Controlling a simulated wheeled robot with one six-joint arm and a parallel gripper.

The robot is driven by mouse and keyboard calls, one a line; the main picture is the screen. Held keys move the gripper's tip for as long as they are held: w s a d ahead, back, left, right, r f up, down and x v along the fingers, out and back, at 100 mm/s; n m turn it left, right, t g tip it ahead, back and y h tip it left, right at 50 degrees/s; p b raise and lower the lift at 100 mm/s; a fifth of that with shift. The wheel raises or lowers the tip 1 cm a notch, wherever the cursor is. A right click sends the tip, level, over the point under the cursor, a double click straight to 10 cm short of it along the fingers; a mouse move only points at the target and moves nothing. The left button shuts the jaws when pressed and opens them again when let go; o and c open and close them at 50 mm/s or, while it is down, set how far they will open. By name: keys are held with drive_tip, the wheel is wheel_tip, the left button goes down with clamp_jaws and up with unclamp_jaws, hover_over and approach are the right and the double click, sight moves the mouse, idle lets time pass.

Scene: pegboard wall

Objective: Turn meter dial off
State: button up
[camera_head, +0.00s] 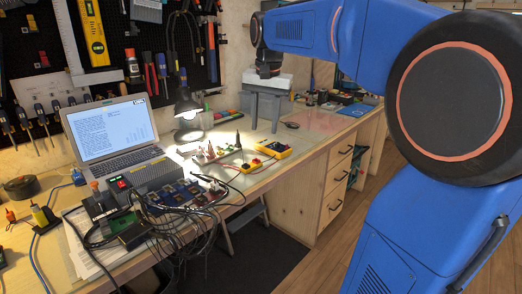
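A yellow-edged meter (273,149) with a dark face lies on the workbench, near its front edge. Its dial is too small to read. Another small yellow-edged item (250,166) lies just left of it, with thin leads near it. My gripper (263,128) points down above the bench, behind the meter in the picture. Its two grey fingers are apart, with nothing seen between them. It does not appear to touch the meter.
A lit lamp (188,112) and a laptop (108,135) stand to the left. A grey power box (147,173) and tangled black cables (180,228) fill the front left. Tools hang on the pegboard. A pinkish mat (322,122) right of the gripper looks mostly clear.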

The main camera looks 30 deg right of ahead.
drive_tip(key=s+a+f+n, duration=0.2)
drive_tip(key=s+a+f, duration=0.2)
drive_tip(key=s, duration=0.4)
drive_tip(key=shift+a+f+n+t, duration=0.15)
drive_tip(key=shift+a+n+t, duration=0.25)
drive_tip(key=shift+a, duration=0.2)
drive_tip(key=shift+s, duration=0.15)
drive_tip(key=s+a+f+n+t, duration=0.1)
drive_tip(key=s+a+f+n, duration=0.1)
drive_tip(key=s+f, duration=0.6)
drive_tip(key=s+a+f+n+t, duration=0.1)
drive_tip(key=s+f+n, duration=0.3)
drive_tip(key=s+f, duration=0.4)
drive_tip(key=shift+s+a+f, duration=0.25)
drive_tip(key=shift+s+a, duration=0.45)
drive_tip(key=shift+a, duration=0.15)
